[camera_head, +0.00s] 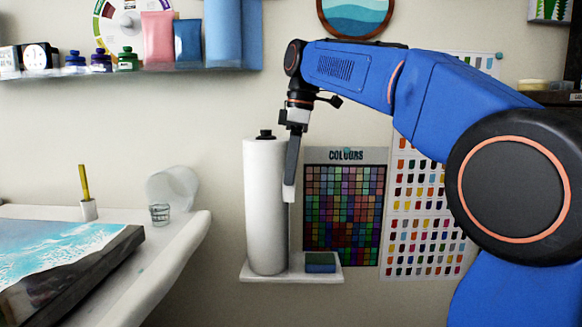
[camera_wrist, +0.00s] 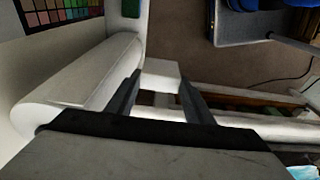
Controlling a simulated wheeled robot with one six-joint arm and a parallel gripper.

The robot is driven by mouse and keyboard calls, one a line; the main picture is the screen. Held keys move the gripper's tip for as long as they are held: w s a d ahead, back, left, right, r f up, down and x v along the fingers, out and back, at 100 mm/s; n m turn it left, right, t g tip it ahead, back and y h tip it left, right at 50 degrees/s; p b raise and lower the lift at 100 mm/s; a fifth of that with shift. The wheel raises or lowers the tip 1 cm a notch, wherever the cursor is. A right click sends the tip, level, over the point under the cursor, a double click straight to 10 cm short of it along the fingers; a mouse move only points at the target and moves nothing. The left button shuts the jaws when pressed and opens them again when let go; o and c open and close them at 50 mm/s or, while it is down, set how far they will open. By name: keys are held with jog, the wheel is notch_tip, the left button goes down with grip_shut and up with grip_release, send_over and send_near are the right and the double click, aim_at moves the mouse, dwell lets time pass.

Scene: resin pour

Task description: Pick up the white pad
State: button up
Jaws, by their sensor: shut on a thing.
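The white pad (camera_head: 289,193) is at the tips of my gripper (camera_head: 291,178), beside the right side of a tall white roll. In the wrist view, the white pad (camera_wrist: 161,70) is between the two dark fingers of my gripper (camera_wrist: 160,84), which is shut on it. The gripper points down and holds the pad well above the small wall shelf. I cannot tell whether the pad touches the roll.
A worktable (camera_head: 180,240) with a painted panel (camera_head: 62,250), a brush holder and cups is at left. An upper shelf (camera_head: 130,72) holds bottles.

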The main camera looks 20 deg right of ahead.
jog(key=s+a, duration=0.3)
jog(key=s, duration=0.6)
jog(key=s+a+r, duration=0.1)
jog(key=s+a, duration=0.2)
jog(key=s, duration=0.7)
jog(key=shift+s+a+r, duration=0.15)
jog(key=shift+s+r, duration=0.05)
dwell(0.6)
jog(key=shift+s, duration=0.1)
dwell(0.5)
notch_tip(320, 180, up, 4)
jog(key=shift+r, duration=0.1)
dwell(0.4)
